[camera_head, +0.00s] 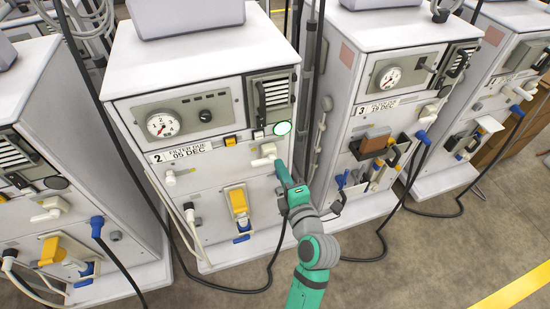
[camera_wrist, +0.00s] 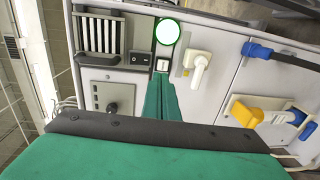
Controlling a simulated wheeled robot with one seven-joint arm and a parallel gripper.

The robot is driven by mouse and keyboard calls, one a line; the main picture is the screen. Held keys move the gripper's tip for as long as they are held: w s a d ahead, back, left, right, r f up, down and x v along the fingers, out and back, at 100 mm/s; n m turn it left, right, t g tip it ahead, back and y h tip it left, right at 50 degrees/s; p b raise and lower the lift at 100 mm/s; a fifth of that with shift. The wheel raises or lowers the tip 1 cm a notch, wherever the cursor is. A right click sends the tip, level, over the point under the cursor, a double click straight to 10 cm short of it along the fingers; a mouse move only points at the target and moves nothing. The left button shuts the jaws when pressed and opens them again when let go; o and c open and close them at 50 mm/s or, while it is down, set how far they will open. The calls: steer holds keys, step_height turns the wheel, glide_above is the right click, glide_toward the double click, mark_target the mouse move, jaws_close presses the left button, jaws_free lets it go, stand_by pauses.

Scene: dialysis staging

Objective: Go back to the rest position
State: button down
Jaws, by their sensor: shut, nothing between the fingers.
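My gripper (camera_wrist: 161,78) is shut and empty. In the wrist view its green fingers point at the front panel of machine 2, close to a small white switch (camera_wrist: 162,65) below a lit green round lamp (camera_wrist: 168,32). I cannot tell whether the fingertips touch the panel. In the head view my green and grey arm reaches up from the bottom to machine 2 (camera_head: 205,180), whose label reads "FILTER DUE 05 DEC".
Machine 3 (camera_head: 375,110) stands to the right, with another machine (camera_head: 505,75) beyond it. One more (camera_head: 30,150) stands at the left. Dark cables (camera_head: 385,250) hang from the machines onto the floor. Grey floor (camera_head: 430,270) is open at the lower right, with a yellow stripe (camera_head: 515,293).

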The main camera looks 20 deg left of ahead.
steer(key=s+d+f+m+t+h, duration=0.1)
steer(key=s+d+f+m+h, duration=0.3)
steer(key=s+f+m, duration=0.35)
steer(key=s+d+f+m+h, duration=0.3)
steer(key=s+d+f+m, duration=0.1)
steer(key=s+f+m, duration=0.3)
steer(key=s+d+r+m+h, duration=0.1)
steer(key=s+m, duration=0.4)
steer(key=s, duration=0.5)
steer(key=s+d+r+m+h, duration=0.1)
steer(key=s+m, duration=0.4)
steer(key=s, duration=0.6)
steer(key=shift+d+r, duration=0.6)
steer(key=shift+r, duration=0.2)
steer(key=shift+s, duration=0.1)
